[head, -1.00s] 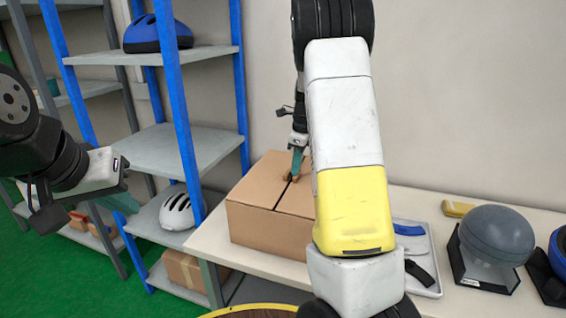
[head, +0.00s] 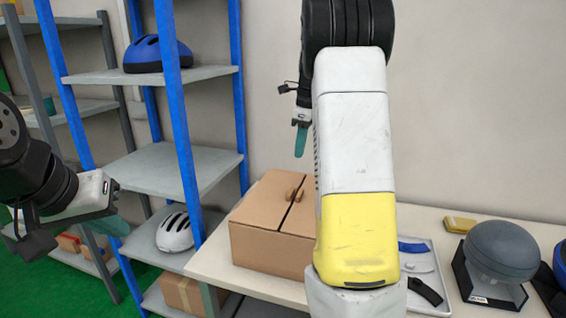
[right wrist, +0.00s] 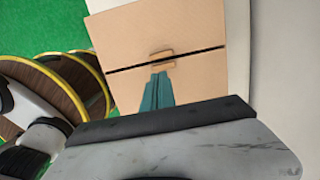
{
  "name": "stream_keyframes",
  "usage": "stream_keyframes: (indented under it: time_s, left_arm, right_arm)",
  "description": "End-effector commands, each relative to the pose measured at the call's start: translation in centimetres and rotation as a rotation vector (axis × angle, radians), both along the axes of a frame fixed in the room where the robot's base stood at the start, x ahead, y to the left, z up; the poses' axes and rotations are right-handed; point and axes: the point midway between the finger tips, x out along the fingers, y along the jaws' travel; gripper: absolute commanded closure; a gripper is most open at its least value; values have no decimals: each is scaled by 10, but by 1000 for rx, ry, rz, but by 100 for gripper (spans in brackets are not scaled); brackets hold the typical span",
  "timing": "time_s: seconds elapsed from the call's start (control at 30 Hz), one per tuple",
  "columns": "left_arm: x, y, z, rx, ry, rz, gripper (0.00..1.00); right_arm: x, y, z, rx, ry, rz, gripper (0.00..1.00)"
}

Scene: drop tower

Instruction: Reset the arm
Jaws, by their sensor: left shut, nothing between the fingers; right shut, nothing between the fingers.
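My right arm rises across the middle of the head view, and my right gripper (head: 300,138) hangs in the air above the cardboard box, shut and empty. In the right wrist view its teal fingertips (right wrist: 157,90) are together, with the box top (right wrist: 195,30) and its dark slit beyond them. The cardboard box (head: 262,245) stands closed on the table, with brown tabs on top by the slit. My left gripper (head: 110,222) is at the left, shut and empty, in front of the shelves and clear of them.
A blue-posted shelf rack (head: 180,170) holds a blue helmet (head: 158,54) and a white helmet (head: 174,232).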

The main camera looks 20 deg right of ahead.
Motion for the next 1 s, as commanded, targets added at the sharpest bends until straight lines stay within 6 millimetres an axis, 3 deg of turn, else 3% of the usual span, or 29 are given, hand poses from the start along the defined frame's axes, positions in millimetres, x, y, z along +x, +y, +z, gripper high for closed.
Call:
stream_keyframes:
  time_s: [0.2,0.37,0.67,0.8,1.0]
  left_arm:
    - [0,0,0,0,0,0,100]
    - [0,0,0,0,0,0,100]
    - [0,0,0,0,0,0,100]
    - [0,0,0,0,0,0,100]
    - [0,0,0,0,0,0,100]
  right_arm:
    - [-6,2,18,6,-15,37,100]
    - [-39,16,34,26,-110,288,100]
    - [-151,78,57,-114,-420,1124,100]
    - [-204,106,52,-281,-532,1519,100]
    - [-258,129,32,-526,-591,1937,100]
